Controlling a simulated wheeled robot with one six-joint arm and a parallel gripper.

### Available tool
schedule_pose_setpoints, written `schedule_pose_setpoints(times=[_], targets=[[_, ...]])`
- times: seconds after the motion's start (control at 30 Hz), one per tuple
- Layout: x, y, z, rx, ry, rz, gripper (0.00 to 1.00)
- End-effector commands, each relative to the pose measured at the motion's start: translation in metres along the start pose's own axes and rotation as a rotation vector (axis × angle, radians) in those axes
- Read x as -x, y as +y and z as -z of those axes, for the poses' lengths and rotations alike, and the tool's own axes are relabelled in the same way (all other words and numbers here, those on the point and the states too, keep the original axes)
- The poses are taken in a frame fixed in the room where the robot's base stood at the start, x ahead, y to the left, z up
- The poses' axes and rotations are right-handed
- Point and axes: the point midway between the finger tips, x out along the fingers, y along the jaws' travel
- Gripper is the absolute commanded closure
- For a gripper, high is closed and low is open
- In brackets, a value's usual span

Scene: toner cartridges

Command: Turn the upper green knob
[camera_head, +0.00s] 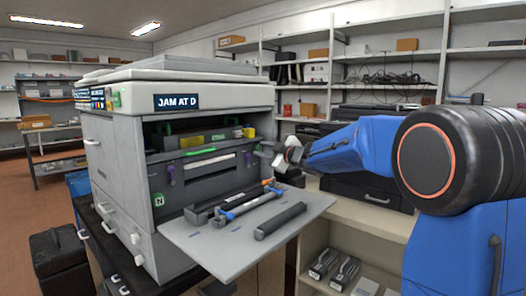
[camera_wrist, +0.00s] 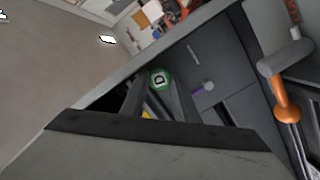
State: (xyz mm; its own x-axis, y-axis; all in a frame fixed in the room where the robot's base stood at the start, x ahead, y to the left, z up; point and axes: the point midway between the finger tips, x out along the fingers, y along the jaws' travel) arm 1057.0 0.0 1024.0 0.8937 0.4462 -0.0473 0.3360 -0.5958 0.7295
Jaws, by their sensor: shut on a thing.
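The upper green knob (camera_wrist: 160,79), a round green piece marked D, shows in the wrist view between the tips of my gripper's two dark fingers (camera_wrist: 157,92). The fingers are shut on it, and its sides are partly hidden by them. In the head view my gripper (camera_head: 276,156) reaches to the right side of the open grey printer (camera_head: 118,150), near the opening's right edge. The knob is mostly hidden there. The printer's screen (camera_head: 177,101) reads "JAM AT D".
The lowered front door (camera_head: 200,250) carries dark cartridges and a blue-ended roller (camera_head: 245,203). An orange-handled part (camera_wrist: 284,100) lies close by in the wrist view. Shelves (camera_head: 390,57) stand behind.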

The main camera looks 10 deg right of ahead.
Motion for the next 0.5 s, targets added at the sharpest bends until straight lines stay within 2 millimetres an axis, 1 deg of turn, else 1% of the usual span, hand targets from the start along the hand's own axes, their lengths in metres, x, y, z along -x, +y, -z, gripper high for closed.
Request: schedule_pose_setpoints(times=[0.03,0.07,0.37,0.5], targets=[[0.0001,-0.0005,-0.0002,0.000,0.000,0.001,0.70],[0.0001,-0.0004,-0.0002,0.000,0.000,0.001,0.65],[0.0006,-0.0001,-0.0001,0.001,0.000,0.000,0.65],[0.0089,0.0006,0.0001,0.001,0.000,-0.001,0.65]])
